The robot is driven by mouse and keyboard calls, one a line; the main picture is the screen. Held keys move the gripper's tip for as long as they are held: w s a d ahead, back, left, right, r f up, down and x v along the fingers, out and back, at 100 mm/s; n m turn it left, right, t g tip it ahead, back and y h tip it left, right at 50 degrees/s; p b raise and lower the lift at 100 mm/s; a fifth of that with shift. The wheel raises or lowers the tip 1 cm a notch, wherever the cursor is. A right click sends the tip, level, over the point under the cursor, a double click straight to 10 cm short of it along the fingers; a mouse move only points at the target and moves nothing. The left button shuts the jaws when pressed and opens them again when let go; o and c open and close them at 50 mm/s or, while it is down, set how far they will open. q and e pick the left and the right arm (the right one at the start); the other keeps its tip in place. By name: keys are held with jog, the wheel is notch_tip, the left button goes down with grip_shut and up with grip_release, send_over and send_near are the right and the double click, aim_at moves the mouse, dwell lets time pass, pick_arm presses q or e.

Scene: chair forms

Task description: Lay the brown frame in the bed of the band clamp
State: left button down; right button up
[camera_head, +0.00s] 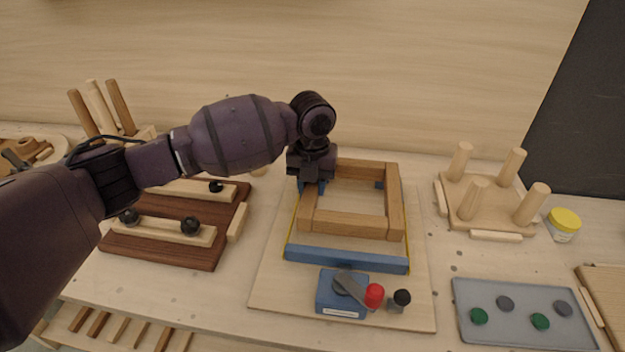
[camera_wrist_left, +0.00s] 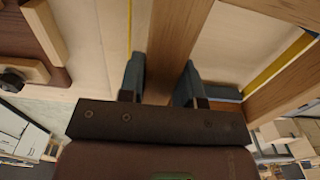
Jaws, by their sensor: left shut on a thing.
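The brown frame (camera_head: 352,222), a rectangle of wooden bars, is over the bed of the band clamp (camera_head: 270,279). The clamp is a pale board with a blue front bar (camera_head: 345,259), a yellow band (camera_head: 289,240) and a blue lever box (camera_head: 341,296) with a red knob. The frame is behind the front bar, with a gap; I cannot tell whether it rests on the board. My left gripper (camera_head: 312,187) is shut on the frame's left bar, which shows between its fingers in the left wrist view (camera_wrist_left: 172,45). The far left corner is partly hidden by my gripper.
A pegged stool form (camera_head: 487,205), a yellow-lidded jar (camera_head: 563,224) and a grey tray (camera_head: 520,329) with green and grey discs are on the right. A wall stands behind.

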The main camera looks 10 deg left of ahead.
pick_arm(q)
jog(key=shift+f+b, duration=0.45)
jog(key=shift+f, duration=0.9)
jog(key=shift+f+b, duration=0.65)
jog(key=shift+f, duration=1.1)
jog(key=c, duration=0.7)
grip_release()
jog(key=shift+c, duration=0.2)
jog(key=shift+r, duration=0.1)
